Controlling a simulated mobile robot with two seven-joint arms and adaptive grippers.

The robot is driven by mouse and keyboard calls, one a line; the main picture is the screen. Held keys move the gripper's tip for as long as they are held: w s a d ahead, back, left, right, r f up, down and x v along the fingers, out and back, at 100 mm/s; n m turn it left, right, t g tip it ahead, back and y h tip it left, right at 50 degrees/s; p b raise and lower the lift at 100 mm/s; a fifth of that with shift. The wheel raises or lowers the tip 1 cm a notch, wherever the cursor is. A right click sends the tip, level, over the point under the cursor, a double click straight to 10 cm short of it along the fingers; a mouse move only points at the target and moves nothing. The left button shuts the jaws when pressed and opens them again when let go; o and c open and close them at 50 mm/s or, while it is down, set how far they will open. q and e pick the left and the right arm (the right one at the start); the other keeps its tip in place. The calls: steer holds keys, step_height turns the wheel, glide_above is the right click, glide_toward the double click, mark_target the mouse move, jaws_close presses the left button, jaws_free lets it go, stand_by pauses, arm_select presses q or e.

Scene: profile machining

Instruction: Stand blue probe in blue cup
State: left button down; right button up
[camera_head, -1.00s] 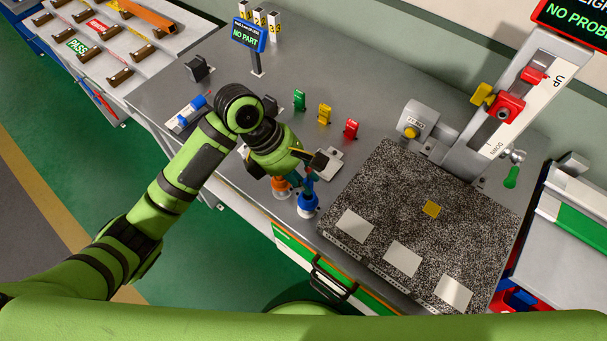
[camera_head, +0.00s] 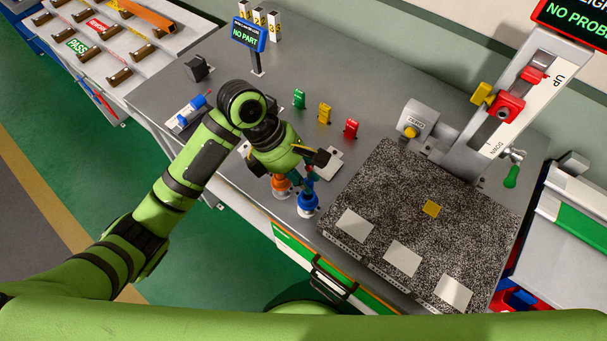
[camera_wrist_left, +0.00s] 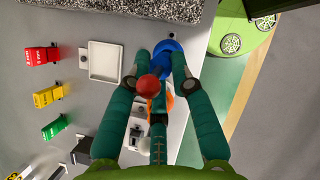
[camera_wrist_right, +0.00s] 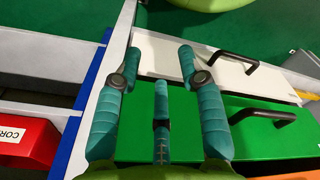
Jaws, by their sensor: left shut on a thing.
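The blue cup (camera_head: 308,206) stands at the front edge of the grey bench, right of an orange cup (camera_head: 281,187). My left gripper (camera_head: 308,172) is directly above the blue cup, its fingers closed around a slim probe with a red ball end. In the left wrist view the red ball (camera_wrist_left: 148,87) shows between the fingers, with the blue cup (camera_wrist_left: 168,52) beyond them. The fingers hide most of the probe; I cannot tell whether its lower end is inside the cup. My right gripper (camera_wrist_right: 160,65) is open and empty in its wrist view, above green and white drawer fronts.
A speckled plate (camera_head: 390,190) lies right of the cups, with a measuring stand (camera_head: 490,120) behind it. Green (camera_head: 299,98), yellow (camera_head: 325,113) and red (camera_head: 351,128) tags stand behind. A small white tray (camera_wrist_left: 105,61) lies near the cups.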

arm_select(q)
steer(key=shift+f, duration=1.9)
stand_by(1.6)
steer(key=c, duration=1)
jaws_free()
steer(key=shift+a+r, duration=0.15)
steer(key=shift+r, duration=0.1)
steer(key=v, duration=1.1)
steer(key=shift+w+r, duration=0.15)
steer(key=shift+r, duration=0.15)
